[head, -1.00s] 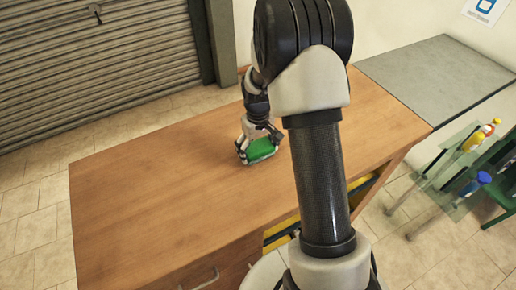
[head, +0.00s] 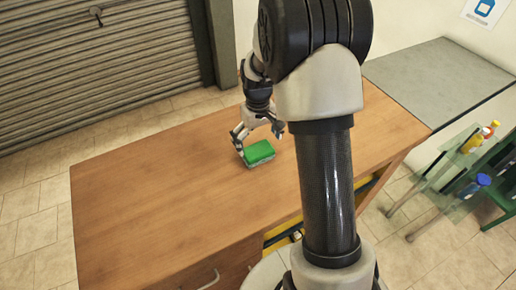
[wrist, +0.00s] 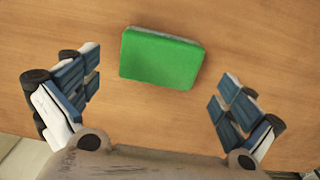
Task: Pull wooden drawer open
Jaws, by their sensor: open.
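The wooden drawer (head: 222,276) is at the front of the wooden table, at the lower edge of the head view. Its metal handle (head: 209,279) shows there, and the drawer looks shut. My gripper (head: 260,136) is open above the tabletop, away from the drawer. In the wrist view my gripper (wrist: 155,98) has its two fingers spread wide with nothing between them. A green sponge (head: 259,153) lies on the tabletop just below my gripper. In the wrist view the sponge (wrist: 161,58) lies beyond the fingertips. The drawer is not in the wrist view.
The wooden tabletop (head: 150,190) is otherwise clear. A grey table (head: 430,80) adjoins at the back right. A glass stand with yellow bottles (head: 475,140) and a blue-capped one (head: 478,182) is at the right. A rolling shutter (head: 90,70) is at the back left.

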